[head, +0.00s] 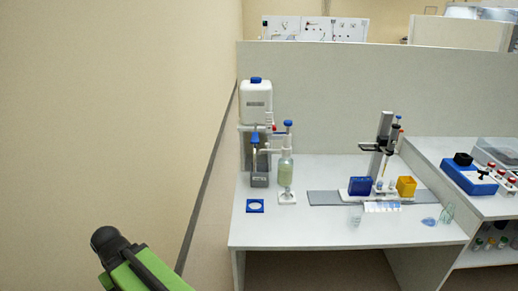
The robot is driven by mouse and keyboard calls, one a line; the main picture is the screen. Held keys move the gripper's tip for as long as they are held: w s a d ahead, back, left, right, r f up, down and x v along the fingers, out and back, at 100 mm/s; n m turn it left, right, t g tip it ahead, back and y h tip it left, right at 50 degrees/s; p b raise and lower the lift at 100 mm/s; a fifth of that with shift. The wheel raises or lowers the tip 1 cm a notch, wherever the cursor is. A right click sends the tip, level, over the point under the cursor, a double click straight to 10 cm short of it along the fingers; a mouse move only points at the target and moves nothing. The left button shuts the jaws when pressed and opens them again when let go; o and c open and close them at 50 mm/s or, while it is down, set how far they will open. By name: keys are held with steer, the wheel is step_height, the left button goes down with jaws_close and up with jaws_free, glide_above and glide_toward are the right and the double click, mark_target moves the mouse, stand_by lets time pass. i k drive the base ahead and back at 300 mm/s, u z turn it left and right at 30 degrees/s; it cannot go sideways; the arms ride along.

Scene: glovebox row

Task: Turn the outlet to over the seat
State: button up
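A bottle-top dispenser (286,165) with a pale green bottle and a blue top stands upright at the left of the white bench. Its thin white outlet (267,150) seems to point left, towards the stand beside it. A blue square plate with a pale round middle (255,206), which may be the seat, lies flat near the bench's left front. The outlet tip is small and hard to tell from the stand behind it. Part of my green and black arm shows at the lower left, far from the dispenser. My gripper's fingers do not show.
A white canister (256,102) sits on a stand left of the dispenser, above a grey block (260,180). A pipetting rig (384,145) with blue and yellow boxes stands to the right. The bench front between plate and rack (382,207) is mostly clear.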

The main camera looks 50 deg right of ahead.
mark_target(267, 144)
steer(key=k, duration=1.2)
steer(key=z, duration=0.7)
steer(key=i, duration=1)
steer(key=u, duration=0.2)
